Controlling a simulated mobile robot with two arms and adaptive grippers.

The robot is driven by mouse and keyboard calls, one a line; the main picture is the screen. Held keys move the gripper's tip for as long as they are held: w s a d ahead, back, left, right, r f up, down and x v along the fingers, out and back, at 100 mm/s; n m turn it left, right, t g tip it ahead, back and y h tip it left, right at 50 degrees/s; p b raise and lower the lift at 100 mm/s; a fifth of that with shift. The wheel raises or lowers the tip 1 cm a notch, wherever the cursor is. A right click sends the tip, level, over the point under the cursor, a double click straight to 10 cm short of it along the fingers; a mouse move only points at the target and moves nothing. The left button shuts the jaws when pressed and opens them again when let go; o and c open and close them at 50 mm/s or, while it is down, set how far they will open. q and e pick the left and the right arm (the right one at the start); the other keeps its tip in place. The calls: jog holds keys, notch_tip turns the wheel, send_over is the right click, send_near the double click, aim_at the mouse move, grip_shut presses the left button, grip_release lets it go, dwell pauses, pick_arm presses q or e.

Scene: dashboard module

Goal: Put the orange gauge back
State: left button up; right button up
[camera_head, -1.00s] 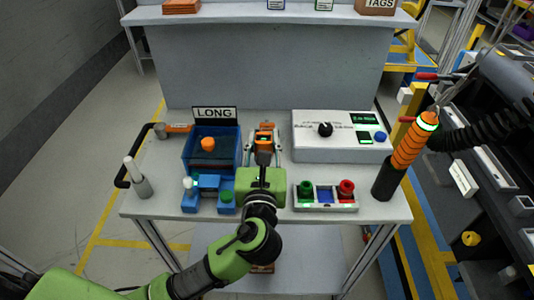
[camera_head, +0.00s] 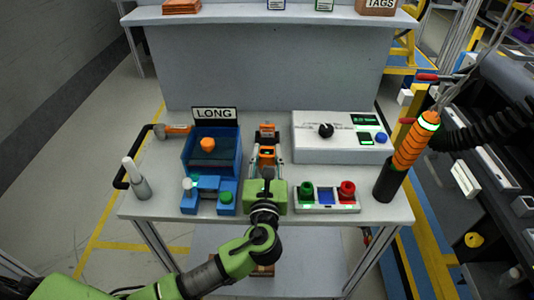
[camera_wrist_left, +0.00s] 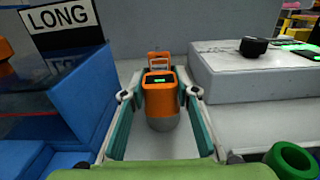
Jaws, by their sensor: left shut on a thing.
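The orange gauge (camera_head: 267,153) has a small green-lit display and a grey lower end. It is upright between the fingers of my left gripper (camera_wrist_left: 160,96), which is shut on it. In the left wrist view the gauge (camera_wrist_left: 160,105) fills the middle, with one finger on each side. An orange frame-like piece (camera_wrist_left: 160,59) shows right behind its top; I cannot tell whether it is part of the gauge. In the head view the left gripper (camera_head: 266,165) is over the bench between the blue bin and the white box. My right gripper is not in view.
A blue bin (camera_head: 187,150) with a LONG sign (camera_head: 215,114) stands close on the left. A white control box (camera_head: 310,147) stands on the right, with a button panel (camera_head: 326,207) in front. An orange-banded cylinder (camera_head: 410,148) leans in a black holder at the bench's right edge.

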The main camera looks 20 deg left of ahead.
pick_arm(q)
jog(key=o, duration=1.3)
jog(key=v, duration=1.2)
jog(key=shift+r+b, duration=0.2)
jog(key=shift+b, duration=0.2)
